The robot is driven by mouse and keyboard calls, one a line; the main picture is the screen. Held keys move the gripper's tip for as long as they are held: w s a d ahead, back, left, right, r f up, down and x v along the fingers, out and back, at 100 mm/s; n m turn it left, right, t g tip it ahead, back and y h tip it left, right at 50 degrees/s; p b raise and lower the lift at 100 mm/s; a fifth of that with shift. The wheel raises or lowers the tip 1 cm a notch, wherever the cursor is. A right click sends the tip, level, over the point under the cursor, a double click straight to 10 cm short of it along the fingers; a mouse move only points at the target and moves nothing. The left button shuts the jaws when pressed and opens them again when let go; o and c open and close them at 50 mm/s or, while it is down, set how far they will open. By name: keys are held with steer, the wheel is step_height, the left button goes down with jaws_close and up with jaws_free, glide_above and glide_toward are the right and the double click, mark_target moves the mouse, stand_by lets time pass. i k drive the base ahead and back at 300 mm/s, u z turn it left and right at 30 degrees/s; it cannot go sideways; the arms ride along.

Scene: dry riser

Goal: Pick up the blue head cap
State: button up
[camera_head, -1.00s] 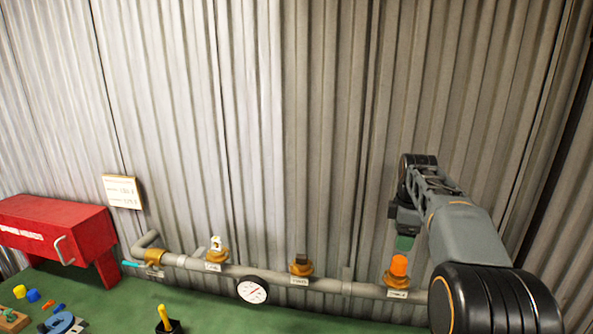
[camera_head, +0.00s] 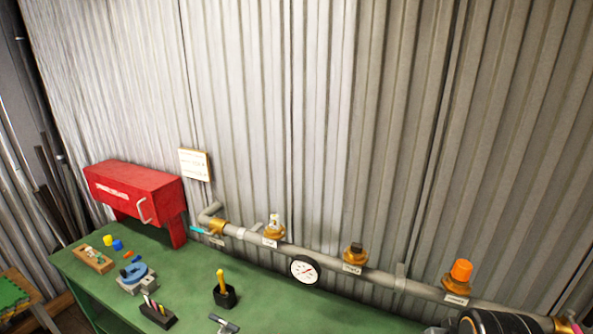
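The blue head cap (camera_head: 117,245) is a small blue piece on the green bench top at the left. It stands close beside a yellow cap (camera_head: 107,240), in front of the red cabinet. An orange cap (camera_head: 461,270) sits on the right-hand brass fitting of the pipe. Only a black joint of my arm shows at the bottom right edge. My gripper is out of view, so its state does not show.
A grey pipe with a gauge (camera_head: 305,270) runs along the bench's back. The red cabinet (camera_head: 138,190) stands behind the caps. A wooden block (camera_head: 95,260), a blue vise-like tool (camera_head: 136,279), a holder (camera_head: 157,312) and a black pot (camera_head: 225,297) occupy the green bench (camera_head: 205,268).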

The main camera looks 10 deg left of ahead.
mark_target(117, 245)
steer(key=u, duration=2.05)
